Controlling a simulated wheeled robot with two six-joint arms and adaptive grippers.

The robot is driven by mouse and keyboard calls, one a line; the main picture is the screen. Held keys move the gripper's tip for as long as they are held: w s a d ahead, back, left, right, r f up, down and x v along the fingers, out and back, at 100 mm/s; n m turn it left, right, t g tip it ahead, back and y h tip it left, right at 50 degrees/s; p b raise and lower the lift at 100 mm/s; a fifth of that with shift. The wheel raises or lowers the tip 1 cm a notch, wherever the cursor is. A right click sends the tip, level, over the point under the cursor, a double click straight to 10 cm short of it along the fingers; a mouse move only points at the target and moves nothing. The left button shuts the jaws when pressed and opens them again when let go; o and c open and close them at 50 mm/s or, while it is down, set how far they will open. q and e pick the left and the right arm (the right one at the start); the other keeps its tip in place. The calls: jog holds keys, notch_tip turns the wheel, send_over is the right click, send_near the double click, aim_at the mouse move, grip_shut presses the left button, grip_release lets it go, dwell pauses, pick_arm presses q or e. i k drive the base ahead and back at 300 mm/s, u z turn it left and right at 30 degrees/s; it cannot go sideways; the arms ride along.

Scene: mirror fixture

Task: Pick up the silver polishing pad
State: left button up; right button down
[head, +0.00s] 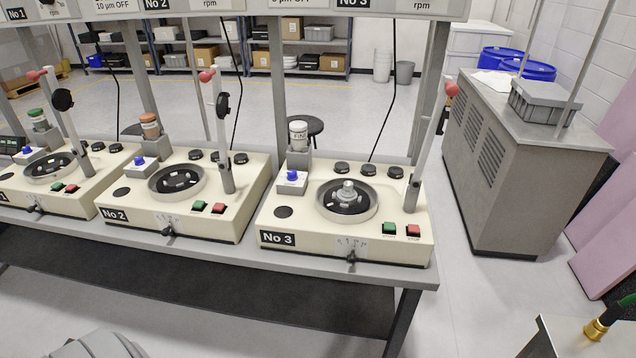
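A silver, stepped metal piece, which looks like the silver polishing pad (347,193), sits in the middle of the round dark plate of the machine marked No 3 (284,222). It stands upright inside the plate's grey ring, and nothing touches it from above. The lever arm of that machine (425,150), with a red knob, is raised to the right of the plate. Neither of my grippers shows in the head view.
Machines No 2 (150,213) and No 1 (28,193) stand to the left on the same bench (400,277), their levers raised. A grey cabinet (500,190) stands right. A brass-tipped green and black item (598,328) is at the lower right. Floor between bench and cabinet is clear.

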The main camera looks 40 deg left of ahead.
aim_at(348, 192)
jog(key=u, duration=0.9)
jog(key=k, duration=0.5)
jog(key=z, duration=0.95)
jog(key=i, duration=0.75)
jog(key=u, duration=0.1)
